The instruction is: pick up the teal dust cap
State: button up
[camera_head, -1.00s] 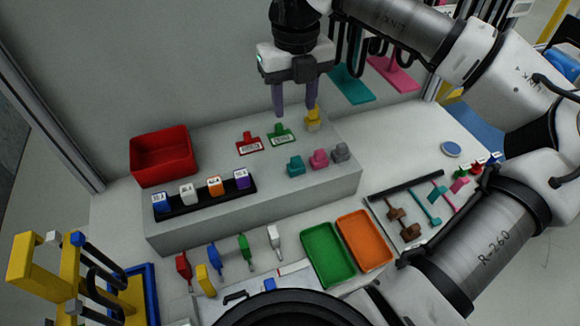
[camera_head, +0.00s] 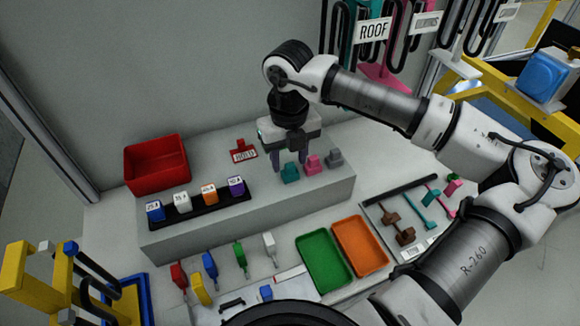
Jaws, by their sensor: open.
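The teal dust cap (camera_head: 290,174) sits on the raised grey block (camera_head: 200,228), leftmost in a short row with a pink cap (camera_head: 312,164) and a grey cap (camera_head: 334,158).
A red tag (camera_head: 243,150) lies left of my gripper. A red bin (camera_head: 157,164) and a black rack (camera_head: 203,213) of coloured blocks stand further left. Green (camera_head: 301,249) and orange (camera_head: 384,262) trays lie in front of the block. Hooks with labels hang behind.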

aim_at(290, 165)
jog(key=shift+d+f+p, duration=0.1)
jog(key=shift+f+p, duration=0.35)
jog(key=shift+f, duration=1.4)
jog(key=c, duration=0.9)
jog(key=shift+r, duration=0.1)
